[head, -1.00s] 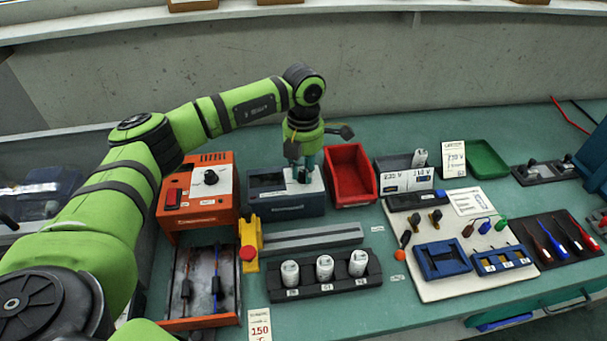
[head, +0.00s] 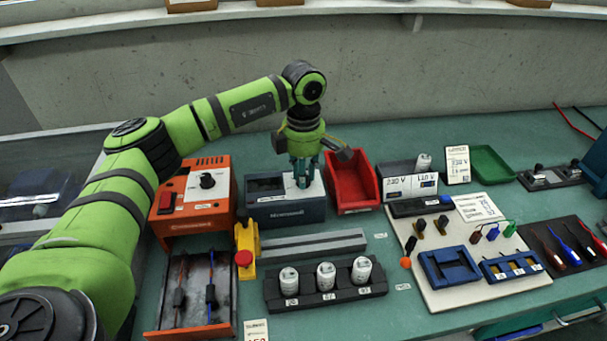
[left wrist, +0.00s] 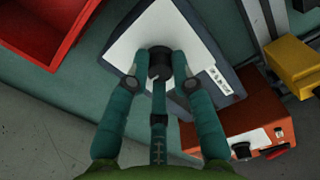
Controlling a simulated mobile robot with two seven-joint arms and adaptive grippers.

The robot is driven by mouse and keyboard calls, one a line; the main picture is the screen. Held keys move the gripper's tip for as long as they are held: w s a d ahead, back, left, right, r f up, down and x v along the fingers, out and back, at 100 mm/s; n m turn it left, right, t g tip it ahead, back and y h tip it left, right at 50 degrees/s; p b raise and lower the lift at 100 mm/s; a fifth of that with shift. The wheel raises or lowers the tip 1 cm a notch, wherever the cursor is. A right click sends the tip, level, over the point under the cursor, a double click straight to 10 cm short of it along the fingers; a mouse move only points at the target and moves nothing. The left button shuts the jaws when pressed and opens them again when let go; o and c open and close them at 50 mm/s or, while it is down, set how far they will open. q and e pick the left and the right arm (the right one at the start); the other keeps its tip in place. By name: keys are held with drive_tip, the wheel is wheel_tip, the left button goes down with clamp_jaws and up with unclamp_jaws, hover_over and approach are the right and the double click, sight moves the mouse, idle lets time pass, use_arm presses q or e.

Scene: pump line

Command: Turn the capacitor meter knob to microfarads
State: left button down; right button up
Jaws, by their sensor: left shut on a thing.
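The capacitor meter (head: 288,212) is a dark blue-grey box with a light sloped top, standing behind the grey rail in the head view. In the left wrist view its light top panel (left wrist: 196,42) carries a black round knob (left wrist: 160,62). My left gripper (head: 302,180) points down at the right part of the meter's top. In the left wrist view my left gripper (left wrist: 160,72) has its teal fingers closed around the knob. The fingers hide part of the knob, and I cannot read its pointer or scale. My right gripper is not in view.
A red bin (head: 351,184) stands close right of the meter, and an orange unit (head: 194,200) with a knob stands left. In front are a yellow block with a red button (head: 246,254) and a black rack (head: 325,287) holding white capacitors.

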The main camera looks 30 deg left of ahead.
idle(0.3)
use_arm(q)
drive_tip(key=c, duration=1.1)
unclamp_jaws()
drive_tip(key=shift+o, duration=0.2)
wheel_tip(320, 180, up, 12)
